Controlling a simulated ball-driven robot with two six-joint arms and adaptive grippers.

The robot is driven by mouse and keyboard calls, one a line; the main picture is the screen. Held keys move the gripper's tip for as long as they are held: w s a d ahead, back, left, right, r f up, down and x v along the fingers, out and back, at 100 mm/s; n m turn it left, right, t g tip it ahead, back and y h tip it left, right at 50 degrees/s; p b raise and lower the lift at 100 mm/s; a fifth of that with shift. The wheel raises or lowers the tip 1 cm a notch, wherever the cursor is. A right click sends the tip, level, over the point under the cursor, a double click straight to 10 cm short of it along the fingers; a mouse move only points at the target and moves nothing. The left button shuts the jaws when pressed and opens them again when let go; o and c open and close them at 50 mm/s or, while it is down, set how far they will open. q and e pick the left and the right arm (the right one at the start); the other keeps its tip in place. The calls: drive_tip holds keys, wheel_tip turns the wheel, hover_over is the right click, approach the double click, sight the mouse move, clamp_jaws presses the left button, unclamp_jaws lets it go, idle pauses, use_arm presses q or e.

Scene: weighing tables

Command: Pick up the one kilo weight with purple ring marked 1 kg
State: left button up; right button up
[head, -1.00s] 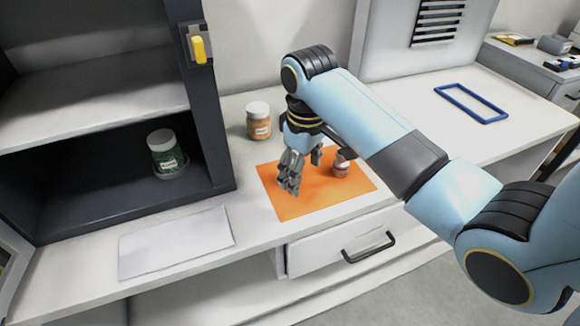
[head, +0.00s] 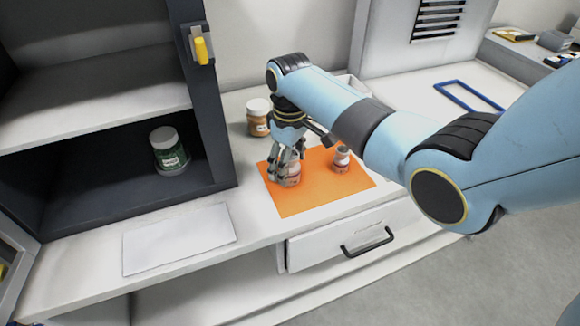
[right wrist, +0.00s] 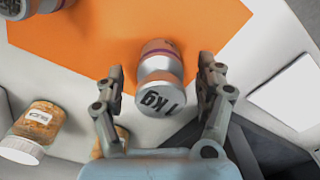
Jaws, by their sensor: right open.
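The one kilo weight (right wrist: 160,75) shows in the right wrist view as a silver, waisted weight marked "1 kg", with a purple ring around its far part. It lies between the two open fingers of my right gripper (right wrist: 161,70), with a gap visible on each side. In the head view the weight (head: 292,176) stands on the orange mat (head: 312,200), partly hidden by the fingers of my right gripper (head: 286,168). A second, smaller-looking weight (head: 341,160) stands to its right on the mat. My left gripper is not in view.
A jar with orange-brown contents (head: 258,118) stands behind the mat, close to my right gripper. A green jar (head: 169,150) is inside the dark shelf (head: 215,150). A white sheet (head: 178,240) lies front left. A blue frame (head: 465,95) lies on the counter at right.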

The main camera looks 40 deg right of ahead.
drive_tip(key=shift+f, duration=0.5)
drive_tip(key=shift+c, duration=0.2)
clamp_jaws()
drive_tip(key=shift+r, duration=0.1)
